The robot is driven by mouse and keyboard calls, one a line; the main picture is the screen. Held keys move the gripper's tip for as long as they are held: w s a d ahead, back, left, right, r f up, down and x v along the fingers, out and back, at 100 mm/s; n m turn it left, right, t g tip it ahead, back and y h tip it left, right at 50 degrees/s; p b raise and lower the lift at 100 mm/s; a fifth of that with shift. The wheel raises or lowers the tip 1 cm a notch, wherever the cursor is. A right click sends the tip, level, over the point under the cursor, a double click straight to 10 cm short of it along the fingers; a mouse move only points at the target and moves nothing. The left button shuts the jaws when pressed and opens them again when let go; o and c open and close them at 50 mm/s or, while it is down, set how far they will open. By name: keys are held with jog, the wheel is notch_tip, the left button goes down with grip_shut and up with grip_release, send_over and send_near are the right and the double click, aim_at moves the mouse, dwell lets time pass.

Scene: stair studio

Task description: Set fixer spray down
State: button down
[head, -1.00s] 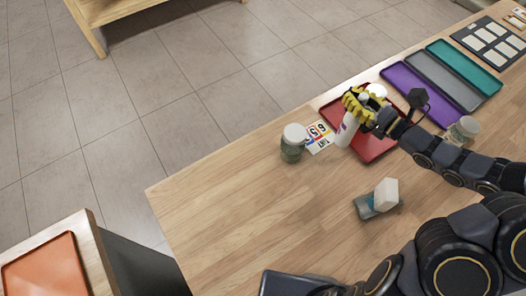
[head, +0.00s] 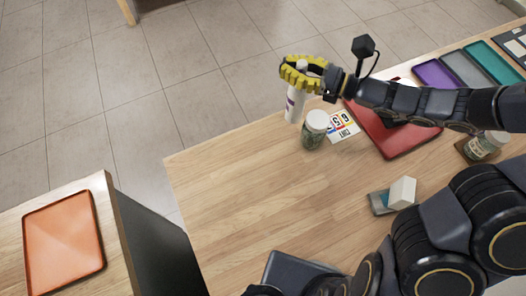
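The fixer spray, a white can (head: 293,108) with a purple mark, hangs upright in my gripper (head: 303,74). The yellow fingers are closed around its upper part. The can is near the far edge of the wooden table, left of the red tray (head: 408,142); I cannot tell whether its base is clear of the edge. My arm crosses over part of the red tray.
A white-lidded jar (head: 314,131) stands close to the can, beside a printed number card (head: 343,126). A white block (head: 402,192), another jar (head: 485,147) and purple (head: 437,76), grey and teal trays are to the right. An orange tray (head: 62,240) lies on a separate left surface. The left table area is clear.

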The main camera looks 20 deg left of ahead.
jog(key=s+a+n+g, duration=0.3)
jog(key=s+a+g, duration=0.1)
jog(key=a, duration=0.2)
notch_tip(320, 180, down, 15)
jog(key=shift+d+r+m, duration=0.15)
jog(key=shift+d+m, duration=0.1)
jog(key=shift+m, duration=0.05)
jog(key=c, duration=1.7)
grip_release()
jog(key=shift+s, duration=0.1)
jog(key=shift+c, duration=0.2)
jog(key=o, duration=0.6)
